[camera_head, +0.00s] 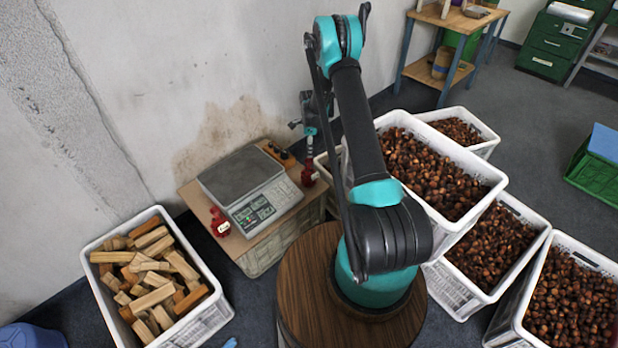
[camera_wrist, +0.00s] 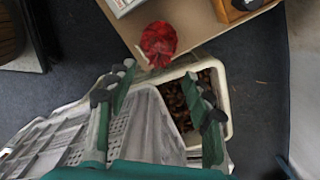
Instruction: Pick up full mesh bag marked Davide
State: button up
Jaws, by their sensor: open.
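A red mesh bag (camera_head: 309,172) with a small pale tag stands at the right edge of the cardboard-coloured table top, beside the scale. It also shows in the wrist view (camera_wrist: 158,42), beyond my fingertips. A second red bag (camera_head: 219,222) with a white label stands at the left front corner of the table top. I cannot read either label, so I cannot tell which is marked Davide. My gripper (camera_wrist: 158,90) is open and empty, its two fingers apart, with the nearer red bag ahead of it and not between the fingers.
A scale (camera_head: 250,190) and a wooden block with dark knobs (camera_head: 277,153) share the table top. White crates of chestnuts (camera_head: 468,226) stand at right, and one (camera_wrist: 226,125) lies below my fingers. A crate of wood pieces (camera_head: 205,325) stands at left.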

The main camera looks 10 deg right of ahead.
aim_at(309, 160)
jog(key=f, duration=0.8)
jog(key=shift+s+a+f, duration=0.1)
jog(key=shift+a+f, duration=0.05)
jog(key=shift+a, duration=0.05)
grip_shut()
dwell(0.4)
